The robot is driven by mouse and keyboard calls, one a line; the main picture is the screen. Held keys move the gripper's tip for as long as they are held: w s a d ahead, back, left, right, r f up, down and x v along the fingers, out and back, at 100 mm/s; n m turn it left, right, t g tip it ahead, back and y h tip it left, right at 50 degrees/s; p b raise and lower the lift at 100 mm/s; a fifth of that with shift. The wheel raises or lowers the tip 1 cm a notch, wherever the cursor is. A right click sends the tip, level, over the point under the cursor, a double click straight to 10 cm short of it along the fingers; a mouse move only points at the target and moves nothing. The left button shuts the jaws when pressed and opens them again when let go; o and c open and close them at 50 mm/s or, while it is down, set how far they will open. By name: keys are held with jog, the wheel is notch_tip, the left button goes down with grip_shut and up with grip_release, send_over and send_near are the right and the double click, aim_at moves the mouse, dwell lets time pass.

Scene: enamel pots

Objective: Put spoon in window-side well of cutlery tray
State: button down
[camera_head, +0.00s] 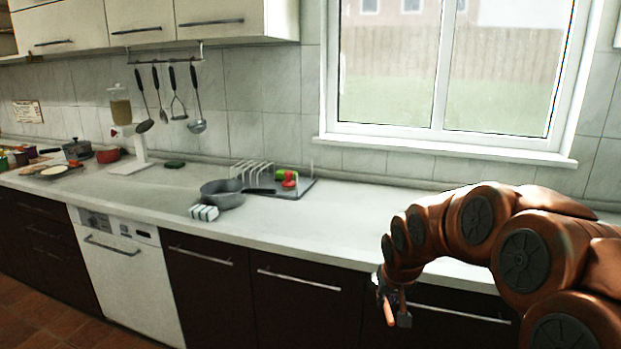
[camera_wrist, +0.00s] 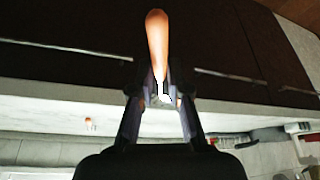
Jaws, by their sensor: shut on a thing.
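My gripper (camera_head: 395,306) hangs at the counter's front edge, before the dark cabinet fronts. In the wrist view, my gripper (camera_wrist: 158,88) is shut on an orange-brown, rounded handle, which I take to be the spoon (camera_wrist: 156,42). The handle sticks out beyond the fingertips; the rest of the spoon is hidden or too small to make out. In the head view a thin orange piece (camera_head: 388,312) shows at the fingers. I cannot make out a cutlery tray in either view. The window (camera_head: 447,75) is behind the counter.
A grey pan (camera_head: 222,193) stands mid-counter with a striped box (camera_head: 204,212) in front and a dish rack (camera_head: 252,174) behind. Red and green items (camera_head: 289,180) sit by the rack. The white counter (camera_head: 345,222) right of them is clear.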

jog(key=shift+s+r+p, duration=0.25)
jog(key=shift+r+p, duration=0.1)
jog(key=shift+p, duration=0.8)
jog(key=shift+s+p, duration=0.15)
jog(key=shift+p, duration=0.65)
jog(key=s+p, duration=0.1)
jog(key=p, duration=0.3)
jog(key=shift+r, duration=0.1)
jog(key=shift+s+d+f+p, duration=0.2)
jog(key=shift+s+p, duration=0.2)
jog(key=shift+p, duration=0.4)
jog(key=shift+f, duration=0.15)
